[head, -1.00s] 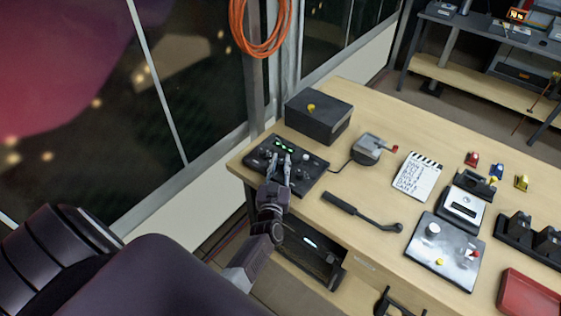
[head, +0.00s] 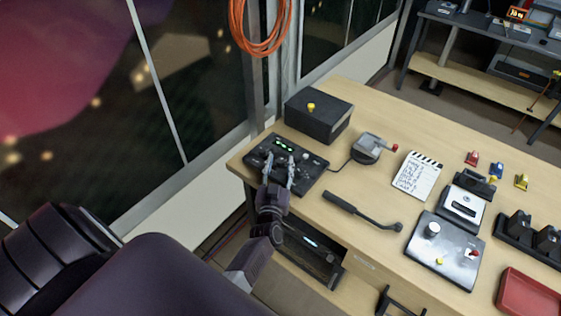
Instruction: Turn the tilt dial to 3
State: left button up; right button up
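A black control panel (head: 316,169) lies at the left end of the wooden table, with green lit displays (head: 284,144) along its back. A small pale knob (head: 306,156) shows on its right part. My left gripper (head: 279,160) is over the panel's front, left of the pale knob; its two fingers are spread with a gap between them. The gripper hides part of the panel, and I cannot tell whether a dial sits between the fingers. Dial markings are too small to read, so I cannot tell which is the tilt dial. My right gripper is out of view.
A black box with a yellow knob (head: 311,107) stands behind the panel. A round device with a red-tipped lever (head: 369,146), a black handle (head: 361,211), a clapperboard (head: 416,176) and a silver panel (head: 447,254) lie to the right. A window is on the left.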

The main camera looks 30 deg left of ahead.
aim_at(277, 180)
pick_arm(q)
jog(key=v, duration=0.6)
jog(key=shift+s+d, duration=0.15)
jog(key=shift+s, duration=0.15)
